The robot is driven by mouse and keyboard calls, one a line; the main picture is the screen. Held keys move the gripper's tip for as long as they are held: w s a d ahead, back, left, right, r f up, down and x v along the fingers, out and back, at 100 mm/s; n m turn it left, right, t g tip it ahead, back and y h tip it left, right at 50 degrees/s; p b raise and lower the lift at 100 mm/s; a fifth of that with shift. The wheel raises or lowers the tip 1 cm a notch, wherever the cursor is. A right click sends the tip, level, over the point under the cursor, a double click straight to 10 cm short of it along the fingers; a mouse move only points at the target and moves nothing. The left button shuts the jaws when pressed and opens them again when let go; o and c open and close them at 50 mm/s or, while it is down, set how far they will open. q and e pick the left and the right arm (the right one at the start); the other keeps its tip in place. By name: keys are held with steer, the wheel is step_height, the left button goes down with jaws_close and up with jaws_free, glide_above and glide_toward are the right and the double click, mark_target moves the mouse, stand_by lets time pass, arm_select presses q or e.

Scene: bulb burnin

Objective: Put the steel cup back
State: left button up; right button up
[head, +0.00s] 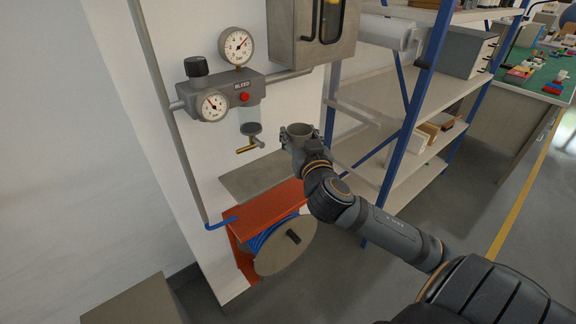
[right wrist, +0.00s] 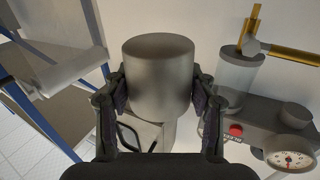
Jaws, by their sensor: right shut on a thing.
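A bare grey ledge (head: 245,184) on the wall lies below and left of the cup in the head view. The cup appears apart from the ledge. My left gripper is not in view.
A bleed unit (head: 235,96) with two gauges and a red button is on the wall, with a brass tap (head: 244,149) below it. An orange hose reel (head: 285,249) stands under the ledge. A blue-posted shelf rack (head: 388,190) stands to the right.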

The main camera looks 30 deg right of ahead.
mark_target(294, 133)
steer(key=w, duration=0.1)
steer(key=w+f, duration=0.1)
steer(key=w+d, duration=0.1)
steer(key=shift+w+d+f, duration=0.1)
steer(key=shift+w+f, duration=0.25)
steer(key=shift+f, duration=0.05)
steer(key=w+f, duration=0.2)
steer(key=w+d+f, duration=0.1)
steer(key=w+f, duration=0.1)
steer(key=f, duration=0.1)
steer(key=shift+w+d+b, duration=0.1)
steer(key=shift+b, duration=0.25)
steer(key=shift+w+f, duration=0.15)
steer(key=shift+f, duration=0.8)
steer(key=shift+w+f, duration=0.1)
steer(key=shift+f, duration=0.85)
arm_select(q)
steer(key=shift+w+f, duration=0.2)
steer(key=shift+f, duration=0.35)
arm_select(e)
steer(key=shift+f+b, duration=0.2)
steer(key=shift+b, duration=0.1)
steer(key=o, duration=1.3)
steer(key=shift+c, duration=0.2)
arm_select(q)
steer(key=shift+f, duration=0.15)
arm_select(e)
steer(key=shift+r, duration=0.15)
